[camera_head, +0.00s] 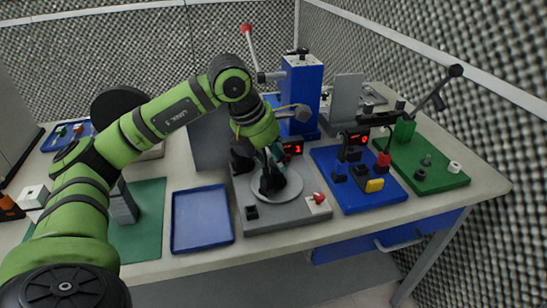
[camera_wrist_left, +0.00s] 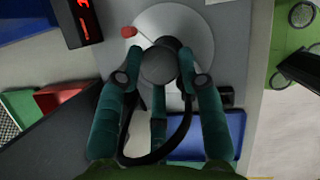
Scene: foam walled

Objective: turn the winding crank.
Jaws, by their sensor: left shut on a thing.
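The winding station is a grey base (camera_head: 290,226) with a pale round disc (camera_head: 290,189) on top. My left gripper (camera_head: 273,170) reaches down over the disc. In the left wrist view the teal fingers of my left gripper (camera_wrist_left: 160,78) close around the round grey crank knob (camera_wrist_left: 158,66), which sits off the disc's middle. A finger lies on each side of the knob and another is below it in the picture. The rest of the crank is largely hidden by the fingers. A red display (camera_head: 292,148) behind the disc reads 1. My right gripper is not in view.
A blue tray (camera_head: 202,243) lies left of the station. A blue press (camera_head: 302,88) with a red-knobbed lever stands behind. On the right are a blue fixture plate (camera_head: 378,203) and a green board (camera_head: 432,183), with a black-knobbed lever above. Foam walls close the back and right.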

